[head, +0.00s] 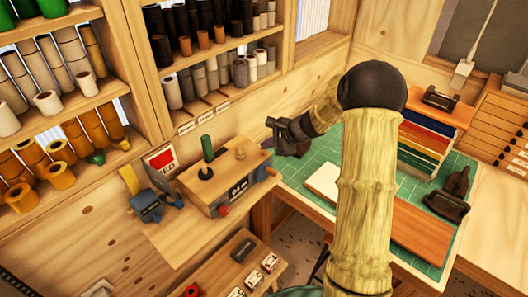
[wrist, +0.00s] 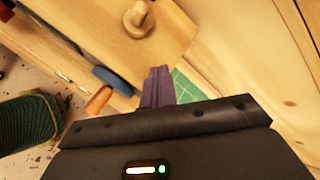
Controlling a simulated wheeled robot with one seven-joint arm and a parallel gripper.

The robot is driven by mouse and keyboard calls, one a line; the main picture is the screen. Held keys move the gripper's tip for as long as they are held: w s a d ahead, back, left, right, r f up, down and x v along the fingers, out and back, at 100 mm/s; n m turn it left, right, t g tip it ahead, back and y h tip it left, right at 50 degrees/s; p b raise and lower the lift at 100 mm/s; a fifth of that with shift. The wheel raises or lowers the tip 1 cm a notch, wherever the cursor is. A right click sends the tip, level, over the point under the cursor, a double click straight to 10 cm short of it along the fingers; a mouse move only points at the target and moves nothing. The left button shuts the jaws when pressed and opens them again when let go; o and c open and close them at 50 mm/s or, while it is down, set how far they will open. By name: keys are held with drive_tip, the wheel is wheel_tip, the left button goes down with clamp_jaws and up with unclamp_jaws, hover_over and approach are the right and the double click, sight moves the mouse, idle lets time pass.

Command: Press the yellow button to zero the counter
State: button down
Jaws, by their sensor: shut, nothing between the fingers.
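I cannot make out a yellow button in either view. A wooden box machine (head: 228,178) stands on the bench at the centre left in the head view, with a small dark counter-like display (head: 238,190) and a red knob (head: 223,210) on its front. A green roll (head: 207,147) stands upright on its top. My gripper (head: 270,123) is shut and empty, up and to the right of the machine in the picture.
A blue clamp-like tool (head: 147,206) and a red sign (head: 161,159) are left of the machine. Shelves of rolls (head: 62,100) fill the left. A green mat (head: 300,172) with a board (head: 428,236) lies right. My arm hides part of the mat.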

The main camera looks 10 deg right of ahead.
drive_tip(key=shift+f+b, duration=0.5)
drive_tip(key=shift+b, duration=0.1)
idle(0.7)
drive_tip(key=shift+r, duration=0.1)
drive_tip(key=shift+r+p, duration=0.65)
drive_tip(key=shift+r, duration=0.15)
drive_tip(key=shift+r, duration=0.1)
wheel_tip(320, 180, up, 5)
drive_tip(key=p, duration=0.3)
drive_tip(key=shift+p, duration=0.3)
idle(0.7)
